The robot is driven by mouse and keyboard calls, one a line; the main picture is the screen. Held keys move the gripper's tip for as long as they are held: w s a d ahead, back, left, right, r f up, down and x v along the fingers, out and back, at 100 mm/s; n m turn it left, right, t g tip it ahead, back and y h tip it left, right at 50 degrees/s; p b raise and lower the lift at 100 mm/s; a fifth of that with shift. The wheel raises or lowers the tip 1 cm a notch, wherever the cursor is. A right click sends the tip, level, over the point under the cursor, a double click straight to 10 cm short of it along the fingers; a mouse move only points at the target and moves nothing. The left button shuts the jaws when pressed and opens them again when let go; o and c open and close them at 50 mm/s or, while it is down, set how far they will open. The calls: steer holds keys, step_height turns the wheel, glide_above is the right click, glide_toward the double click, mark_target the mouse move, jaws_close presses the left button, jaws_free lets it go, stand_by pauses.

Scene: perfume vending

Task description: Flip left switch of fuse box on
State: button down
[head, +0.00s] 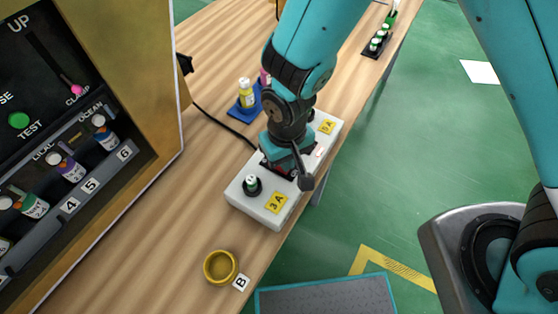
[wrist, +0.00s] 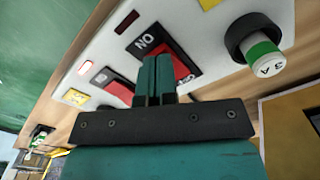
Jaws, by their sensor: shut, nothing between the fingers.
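The other red rocker switch (wrist: 120,91) lies further left in the wrist view, with a paler, brighter indicator (wrist: 85,68). My gripper (wrist: 157,62) is shut and empty, its fingertips at the left switch and covering part of it. Contact and the rocker's tilt cannot be told.
A green-and-white fuse (head: 252,183) stands in a black holder on the box's left end. A yellow round dish (head: 221,266) is on the counter in front. A blue stand with a yellow bottle (head: 246,93) is behind. The vending machine (head: 160,60) stands left.

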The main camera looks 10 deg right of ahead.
steer(key=shift+f, duration=0.2)
steer(key=shift+r, duration=0.1)
steer(key=shift+r+p, duration=2.95)
steer(key=shift+r, duration=0.5)
steer(key=shift+r, duration=0.1)
steer(key=s+d+r+y, duration=0.1)
steer(key=d+r, duration=0.1)
steer(key=r, duration=0.6)
steer(key=s+d+r+y, duration=0.1)
steer(key=d+r+y, duration=0.15)
steer(key=r, duration=0.55)
steer(key=s+d+r+n, duration=0.2)
steer(key=s+d+r, duration=0.3)
steer(key=s+r, duration=0.3)
steer(key=shift+s+d+r+n+y, duration=0.2)
steer(key=shift+r+n+y, duration=0.15)
steer(key=shift+r, duration=0.4)
steer(key=shift+a, duration=0.1)
